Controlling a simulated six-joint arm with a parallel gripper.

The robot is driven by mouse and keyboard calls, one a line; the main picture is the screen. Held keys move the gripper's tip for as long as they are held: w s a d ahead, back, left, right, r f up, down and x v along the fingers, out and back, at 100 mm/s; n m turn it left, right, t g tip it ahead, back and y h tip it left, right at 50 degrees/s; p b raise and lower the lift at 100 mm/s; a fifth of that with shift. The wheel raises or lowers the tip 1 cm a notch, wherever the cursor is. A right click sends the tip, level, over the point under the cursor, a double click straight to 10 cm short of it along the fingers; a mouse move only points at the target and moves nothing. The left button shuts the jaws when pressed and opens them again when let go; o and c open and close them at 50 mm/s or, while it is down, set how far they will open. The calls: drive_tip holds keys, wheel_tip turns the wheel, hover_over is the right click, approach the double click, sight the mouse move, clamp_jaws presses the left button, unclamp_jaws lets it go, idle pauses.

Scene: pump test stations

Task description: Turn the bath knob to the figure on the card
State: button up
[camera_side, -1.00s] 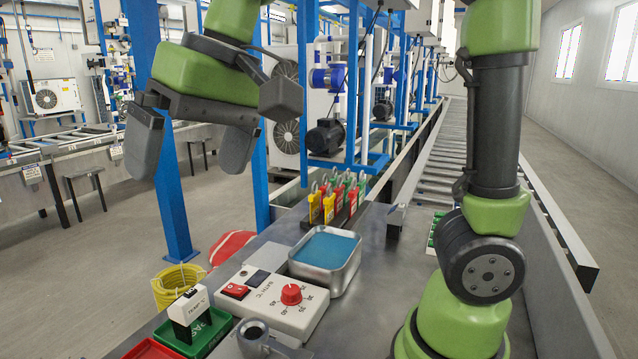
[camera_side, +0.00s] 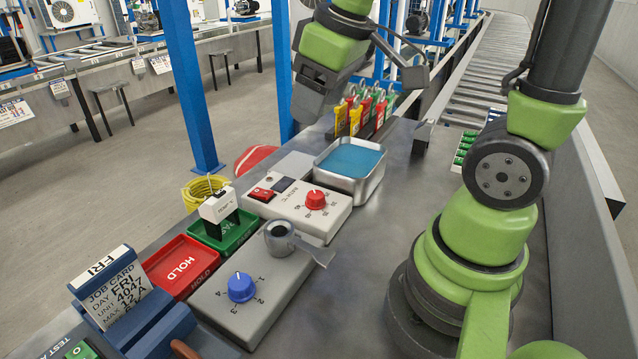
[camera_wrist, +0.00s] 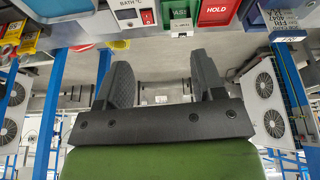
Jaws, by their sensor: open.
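The bath knob (camera_side: 316,200) is red and sits on a white control box (camera_side: 290,218) marked with a temperature scale, its figures too small to read surely. The box edge, lettered BATH °C, shows at the top of the wrist view (camera_wrist: 125,14); the knob is not clear there. The job card (camera_side: 112,292) stands in a blue holder at front left, reading FRI, unit 4047 and a MAX line; its lower part is hidden and I read no bath figure. My gripper (camera_wrist: 163,80) is open and empty, raised behind and above the box, away from the knob.
A metal tray of blue liquid (camera_side: 363,190) adjoins the box. Red and yellow tags (camera_side: 362,112) stand behind. A grey box with a blue knob (camera_side: 241,287), a red HOLD tray (camera_side: 180,266) and a green tray (camera_side: 232,235) lie in front.

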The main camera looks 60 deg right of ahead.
sight(316, 195)
drive_tip(key=w+d+f+n+g, duration=0.1)
drive_tip(key=d+f+n, duration=0.1)
drive_tip(key=f, duration=0.5)
drive_tip(key=w+d+f+n+g, duration=0.1)
drive_tip(key=w+d+f+n, duration=0.1)
drive_tip(key=f, duration=0.5)
drive_tip(key=w+d+f+n+g, duration=0.1)
drive_tip(key=d+f, duration=0.2)
drive_tip(key=f, duration=0.5)
drive_tip(key=shift+w+n, duration=0.3)
drive_tip(key=shift+n, duration=0.1)
drive_tip(key=shift+r, duration=0.1)
drive_tip(key=shift+c, duration=0.3)
drive_tip(key=c, duration=0.9)
